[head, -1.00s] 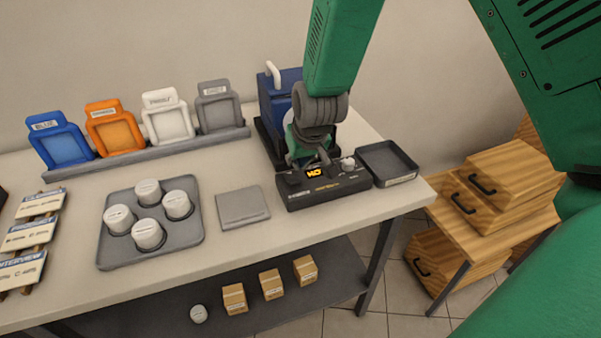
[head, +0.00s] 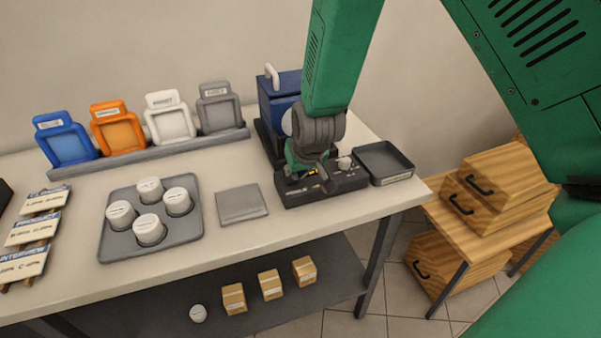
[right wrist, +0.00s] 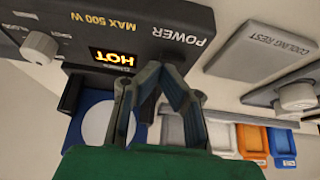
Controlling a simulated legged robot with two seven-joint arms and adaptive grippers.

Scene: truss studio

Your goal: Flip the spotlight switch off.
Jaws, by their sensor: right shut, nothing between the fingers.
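A dark control box (head: 345,184) sits near the table's right front edge. In the right wrist view the box (right wrist: 75,25) shows a lit orange "HOT" display (right wrist: 110,57), a round knob (right wrist: 38,47) and the words POWER and MAX 500 W. My right gripper (head: 323,181) is shut and empty, pointing down over the box. In the right wrist view its fingertips (right wrist: 160,70) are together beside the display, below the POWER label. The switch is mostly hidden by the fingertips; its position and any contact cannot be told. A blue housing (head: 283,90) stands behind. My left gripper is not in view.
A dark open tray (head: 398,178) stands just right of the box. A flat grey pad (head: 230,217), marked COOLING REST in the wrist view, lies to its left. A tray (head: 192,235) of white cylinders and a rack of coloured frames are farther left.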

